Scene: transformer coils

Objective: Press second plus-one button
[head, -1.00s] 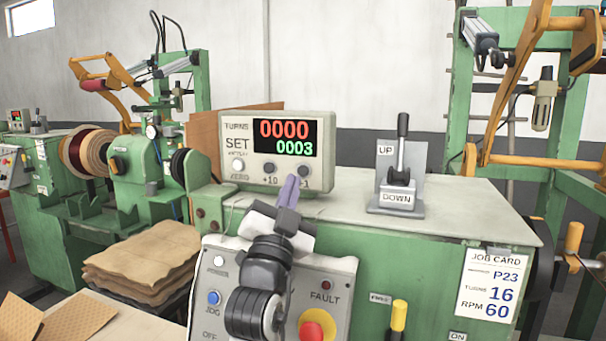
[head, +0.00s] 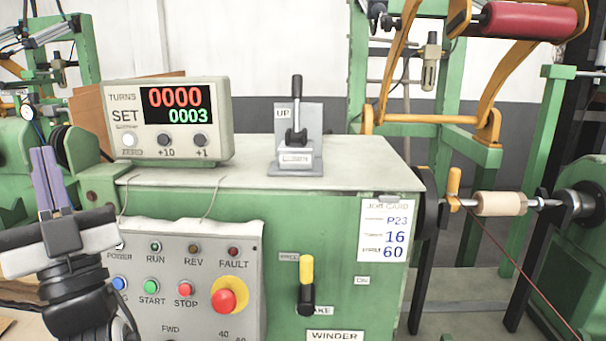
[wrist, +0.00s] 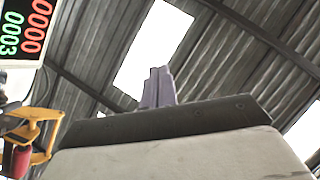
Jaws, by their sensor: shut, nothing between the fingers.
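The turns counter box (head: 180,150) stands on the green winder cabinet. Its display (head: 176,103) reads 0000 in red and SET 0003 in green. Below it are the white ZERO button (head: 129,140), the dark +10 button (head: 167,140) and the dark +1 button (head: 201,140). My gripper (head: 44,150) is shut and empty, its purple fingers upright left of the counter box and clear of the buttons. In the wrist view the shut fingers (wrist: 158,72) point toward the roof, and the display (wrist: 25,30) shows at the top left.
A lever (head: 296,125) marked UP stands on the cabinet top. The front panel (head: 200,270) has several buttons and a red emergency knob (head: 223,301). A yellow-topped brake handle (head: 306,285) and a job card (head: 385,232) reading TURNS 16 are on the cabinet front.

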